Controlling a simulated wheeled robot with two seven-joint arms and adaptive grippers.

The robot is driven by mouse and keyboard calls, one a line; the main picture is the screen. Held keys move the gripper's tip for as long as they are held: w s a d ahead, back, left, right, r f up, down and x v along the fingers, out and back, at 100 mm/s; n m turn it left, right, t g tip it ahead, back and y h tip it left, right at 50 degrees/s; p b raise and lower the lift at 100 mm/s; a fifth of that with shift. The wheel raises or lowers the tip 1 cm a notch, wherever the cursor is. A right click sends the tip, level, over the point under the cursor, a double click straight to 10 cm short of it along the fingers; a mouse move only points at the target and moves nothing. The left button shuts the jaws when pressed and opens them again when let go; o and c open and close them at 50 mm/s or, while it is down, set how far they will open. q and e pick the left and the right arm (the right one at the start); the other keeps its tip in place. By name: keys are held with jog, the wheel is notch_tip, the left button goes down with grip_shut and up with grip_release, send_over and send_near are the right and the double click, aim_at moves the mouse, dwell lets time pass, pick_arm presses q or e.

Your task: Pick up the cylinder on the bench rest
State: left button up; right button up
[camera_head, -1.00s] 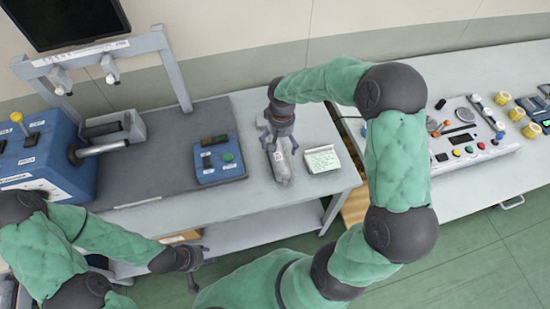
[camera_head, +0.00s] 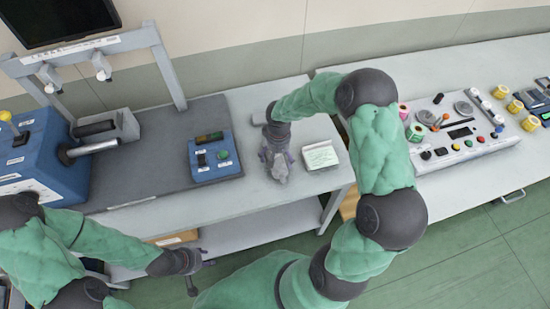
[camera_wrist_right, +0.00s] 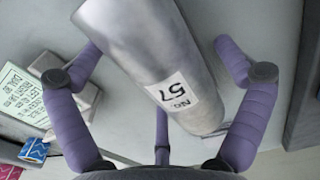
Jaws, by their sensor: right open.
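A grey metal cylinder (camera_wrist_right: 165,65) with a white label reading "No. 57" lies at a slant in the right wrist view. My right gripper (camera_head: 277,160) is over it on the bench and hides most of it in the head view. In the right wrist view, purple fingers stand apart on both sides of the cylinder, with a third finger below; I cannot tell whether any touches it. The bench rest under the cylinder is mostly hidden. My left gripper (camera_head: 194,271) is low in front of the bench, its fingers spread and empty.
A blue button box (camera_head: 214,158) stands to the left on a dark mat (camera_head: 145,180). A blue machine (camera_head: 45,155) is at far left. A control panel (camera_head: 460,130) is on the right bench.

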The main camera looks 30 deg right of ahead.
jog(key=c, duration=1.7)
jog(key=shift+r, duration=0.15)
